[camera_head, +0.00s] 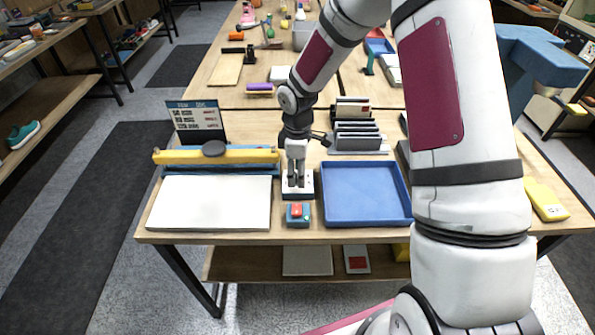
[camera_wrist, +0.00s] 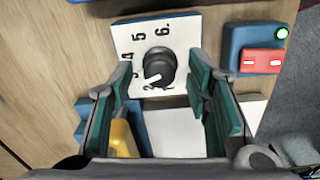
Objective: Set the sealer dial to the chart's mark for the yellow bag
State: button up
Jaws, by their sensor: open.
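The sealer dial (camera_wrist: 160,66) is a dark round knob on a white plate (camera_wrist: 185,40) marked with numbers. Its white pointer line is turned to the lower left, near the 2; the 5 and 6 read clearly and the finger partly covers other marks. My gripper (camera_wrist: 158,80) is open, with its fingers on either side of the knob; I cannot tell whether they touch it. In the head view my gripper (camera_head: 296,182) points down over the dial plate (camera_head: 298,193). The sealer (camera_head: 215,156) has a yellow bar. The chart (camera_head: 197,120) stands behind it, too small to read.
A red-and-blue button box (camera_head: 298,215) with a green light sits just in front of the dial plate. A blue tray (camera_head: 365,195) is to the right, empty. A white board (camera_head: 209,204) lies in front of the sealer. A yellow item (camera_head: 545,200) lies at the far right.

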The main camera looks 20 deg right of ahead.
notch_tip(320, 180, up, 12)
dwell(0.4)
jog(key=shift+s+a+f, duration=0.1)
jog(key=s+d+r+m+t+h, duration=0.15)
jog(key=s+r+m, duration=0.45)
jog(key=s+r, duration=0.7)
jog(key=s+a+r+m+t+y, duration=0.1)
jog(key=s+r+m+t, duration=0.2)
jog(key=s+r+m, duration=0.4)
jog(key=s, duration=0.7)
jog(key=shift+t+y, duration=0.25)
jog(key=shift+c, duration=0.6)
